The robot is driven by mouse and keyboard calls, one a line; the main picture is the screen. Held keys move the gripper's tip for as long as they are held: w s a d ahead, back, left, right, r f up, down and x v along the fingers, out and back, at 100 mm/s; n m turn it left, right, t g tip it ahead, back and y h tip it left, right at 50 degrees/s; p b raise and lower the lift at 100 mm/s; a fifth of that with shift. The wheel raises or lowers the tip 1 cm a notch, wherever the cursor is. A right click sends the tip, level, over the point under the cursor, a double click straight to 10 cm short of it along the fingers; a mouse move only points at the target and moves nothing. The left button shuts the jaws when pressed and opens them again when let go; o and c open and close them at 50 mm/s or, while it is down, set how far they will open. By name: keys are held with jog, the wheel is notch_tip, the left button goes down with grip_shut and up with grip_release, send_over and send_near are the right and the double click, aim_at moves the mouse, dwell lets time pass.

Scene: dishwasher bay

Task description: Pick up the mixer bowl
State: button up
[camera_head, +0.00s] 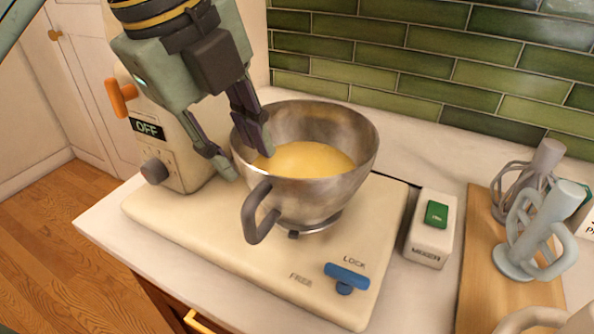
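The mixer bowl (345,185) is a steel bowl with yellow contents and a dark handle (258,215) on its front left side. It stands upright on the cream mixer base (190,225). My gripper (244,160) is at the bowl's left rim with its fingers apart. One finger is over the inside of the bowl and the other is outside the left wall. I cannot tell whether either finger touches the bowl. A blue lever (346,277) sits on the base beside the words LOCK and FREE; its exact setting is unclear.
The mixer's column (165,165), with an OFF label, a knob and an orange lever (121,97), stands left behind my gripper. A white box with a green switch (433,228) is to the right. A wooden board (480,270) holds beaters. Green tiles (440,60) back the counter.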

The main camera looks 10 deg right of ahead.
aim_at(255, 175)
jog(key=x, duration=0.8)
jog(key=shift+d, duration=0.1)
grip_shut()
jog(key=shift+w+r, duration=0.1)
jog(key=shift+r, duration=0.05)
dwell(0.7)
